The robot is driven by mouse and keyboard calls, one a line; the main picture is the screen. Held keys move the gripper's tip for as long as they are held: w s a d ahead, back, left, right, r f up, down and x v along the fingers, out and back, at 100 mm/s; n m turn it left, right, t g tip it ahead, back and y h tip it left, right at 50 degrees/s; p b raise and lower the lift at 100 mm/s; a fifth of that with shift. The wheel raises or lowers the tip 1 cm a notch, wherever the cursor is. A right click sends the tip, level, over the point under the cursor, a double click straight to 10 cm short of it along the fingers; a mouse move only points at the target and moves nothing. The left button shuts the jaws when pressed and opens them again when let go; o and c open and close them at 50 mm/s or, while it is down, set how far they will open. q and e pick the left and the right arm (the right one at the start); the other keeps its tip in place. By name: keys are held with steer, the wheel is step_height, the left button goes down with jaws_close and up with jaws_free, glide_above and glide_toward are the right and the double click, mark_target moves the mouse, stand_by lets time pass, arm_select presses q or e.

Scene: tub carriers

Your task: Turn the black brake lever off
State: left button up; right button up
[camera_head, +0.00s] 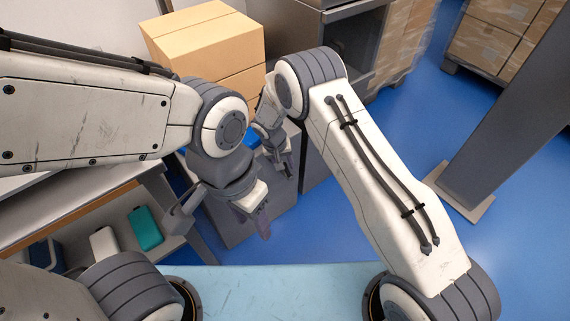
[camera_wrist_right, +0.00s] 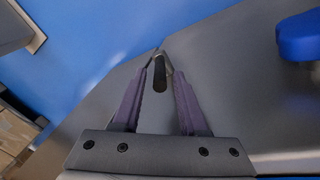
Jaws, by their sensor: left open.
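My left gripper (camera_head: 254,221) is open and empty in the head view, its purple fingers above the floor near the grey cabinet. My right gripper (camera_head: 285,166) is farther back beside the grey cabinet, small and partly hidden in this view. In the right wrist view its two purple fingers (camera_wrist_right: 160,75) stand on both sides of a small dark piece with a rounded grey end (camera_wrist_right: 159,74). This may be the black brake lever; I cannot tell for sure, nor whether the fingertips press on it. No other black lever shows clearly.
A blue part (camera_wrist_right: 303,37) lies right of the right gripper; a blue patch (camera_head: 251,139) shows in the head view. Cardboard boxes (camera_head: 207,48) stand behind the arms. A shelf (camera_head: 85,205) with a teal tub (camera_head: 146,228) is at left.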

steer(key=shift+r, duration=0.1)
steer(key=p+v, duration=0.2)
steer(key=v, duration=0.8)
steer(key=shift+p, duration=0.35)
steer(key=shift+r, duration=0.15)
steer(key=shift+c, duration=0.3)
